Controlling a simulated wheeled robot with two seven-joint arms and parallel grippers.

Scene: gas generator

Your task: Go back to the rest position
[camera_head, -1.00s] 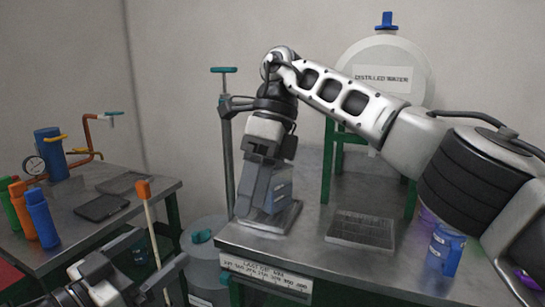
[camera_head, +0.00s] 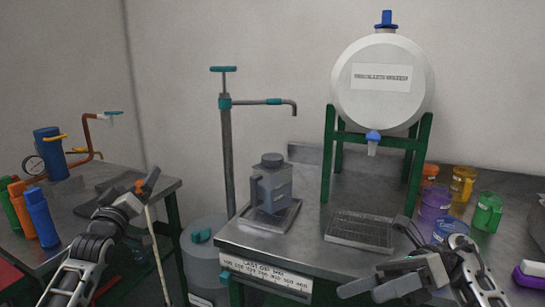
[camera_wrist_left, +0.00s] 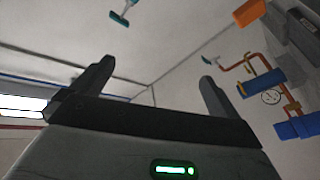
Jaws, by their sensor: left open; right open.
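My left gripper (camera_head: 130,190) is at the left in the head view, raised in front of the left table, its fingers pointing up. In the left wrist view its two fingers (camera_wrist_left: 153,82) stand wide apart with nothing between them. My right gripper (camera_head: 376,258) is low at the right in the head view, by the front of the right table. It looks open and empty. A grey canister (camera_head: 271,183) stands upright on a metal tray (camera_head: 284,217) at the left of the right table, apart from both grippers.
A white water tank (camera_head: 382,85) sits on a green stand, with a drip grate (camera_head: 360,231) in front. Colored cups (camera_head: 487,212) stand at the right. Bottles (camera_head: 41,217) and a gauge (camera_head: 33,165) are on the left table. A pump pipe (camera_head: 227,155) rises between the tables.

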